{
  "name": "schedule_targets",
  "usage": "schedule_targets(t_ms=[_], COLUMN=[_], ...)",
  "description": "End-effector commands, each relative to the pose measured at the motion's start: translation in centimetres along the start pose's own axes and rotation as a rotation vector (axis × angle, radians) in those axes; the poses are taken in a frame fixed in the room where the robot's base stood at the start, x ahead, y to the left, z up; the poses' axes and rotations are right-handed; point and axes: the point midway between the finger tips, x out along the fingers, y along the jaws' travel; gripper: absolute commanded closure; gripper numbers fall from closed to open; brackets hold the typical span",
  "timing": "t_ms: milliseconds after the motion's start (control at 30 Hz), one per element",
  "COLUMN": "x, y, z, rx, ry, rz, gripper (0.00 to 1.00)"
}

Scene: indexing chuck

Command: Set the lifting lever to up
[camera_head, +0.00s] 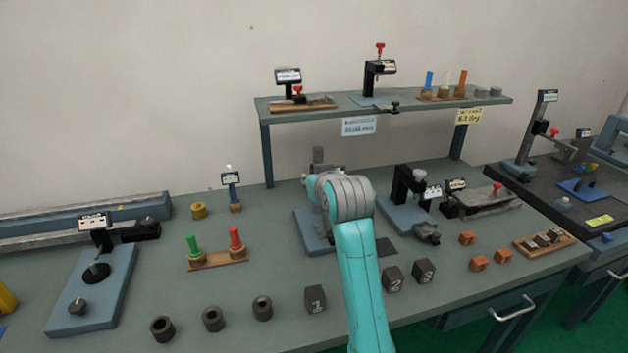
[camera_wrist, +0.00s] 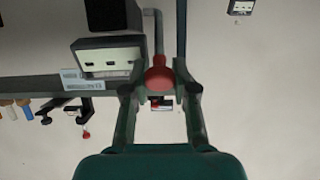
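In the wrist view a lever with a red ball knob (camera_wrist: 159,78) on a thin grey rod (camera_wrist: 158,32) stands in front of my gripper (camera_wrist: 160,92). The two fingers are apart, one on each side of the knob. Narrow gaps seem to show beside it, so my gripper looks open and not closed on it. In the head view my teal and grey arm covers this spot, and my gripper and the lever are hidden.
A dark box with a pale face (camera_wrist: 108,58) is close beside the knob in the wrist view. Black stand (camera_head: 403,188) is right of my arm. Numbered dark blocks (camera_head: 315,299) and rings (camera_head: 213,318) lie in front. A raised shelf (camera_head: 335,117) spans behind.

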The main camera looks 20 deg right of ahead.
Motion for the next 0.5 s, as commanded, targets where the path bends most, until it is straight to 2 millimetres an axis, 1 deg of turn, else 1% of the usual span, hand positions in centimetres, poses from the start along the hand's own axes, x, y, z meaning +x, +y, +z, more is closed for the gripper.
schedule_targets(t_ms=[33, 100, 367, 500], x=[-0.08, -0.06, -0.04, -0.67], y=[0.00, 0.00, 0.00, 0.00], z=[-0.25, -0.19, -0.06, -0.09], rx=[0.000, 0.000, 0.000, 0.000], ry=[0.006, 0.004, 0.001, 0.002], rz=[0.000, 0.000, 0.000, 0.000], gripper=[0.61, 0.48, 0.48, 0.48])
